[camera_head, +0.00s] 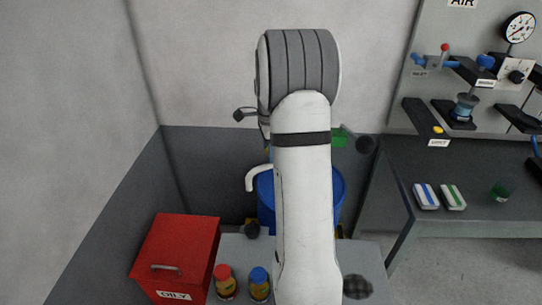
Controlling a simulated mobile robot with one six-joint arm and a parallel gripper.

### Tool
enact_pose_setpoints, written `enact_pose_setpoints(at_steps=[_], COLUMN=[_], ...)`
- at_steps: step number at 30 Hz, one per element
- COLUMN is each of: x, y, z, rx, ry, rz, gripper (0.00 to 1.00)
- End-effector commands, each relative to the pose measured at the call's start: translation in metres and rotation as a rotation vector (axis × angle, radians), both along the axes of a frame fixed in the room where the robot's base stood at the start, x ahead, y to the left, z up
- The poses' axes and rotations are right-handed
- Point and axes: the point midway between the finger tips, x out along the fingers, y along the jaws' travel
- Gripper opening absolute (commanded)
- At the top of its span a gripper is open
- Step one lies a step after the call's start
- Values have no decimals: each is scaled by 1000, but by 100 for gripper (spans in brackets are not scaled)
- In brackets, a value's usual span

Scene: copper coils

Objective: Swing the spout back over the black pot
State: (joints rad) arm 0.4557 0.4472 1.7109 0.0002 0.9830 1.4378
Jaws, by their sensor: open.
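A white, hooked pipe (259,177) stands at the left rim of a blue tub (339,195), its short end turned down to the left. It looks like the spout, but I cannot be sure. My white arm fills the middle of the view and covers most of the tub and whatever lies behind it. I cannot make out a black pot for certain. A dark, round, patterned thing (356,287) shows at the bottom, right of my arm, too unclear to name. My gripper does not show; its fingers and anything near them are out of sight.
A red bin (178,258) marked OILY stands at the lower left. Beside it are a red-capped bottle (226,284) and a blue-capped bottle (259,286). On the right, a dark bench (455,230) carries small boxes under an AIR panel (440,40) with gauge and valves.

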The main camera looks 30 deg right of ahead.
Motion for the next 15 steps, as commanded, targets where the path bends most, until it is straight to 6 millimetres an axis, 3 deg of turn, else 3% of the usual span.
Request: enact_pose_setpoints(at_steps=[6,15], x=[0,-1], y=[0,-1], z=[35,49], rx=[-1,0], ry=[-4,0], rz=[0,-1], gripper=[47,47])
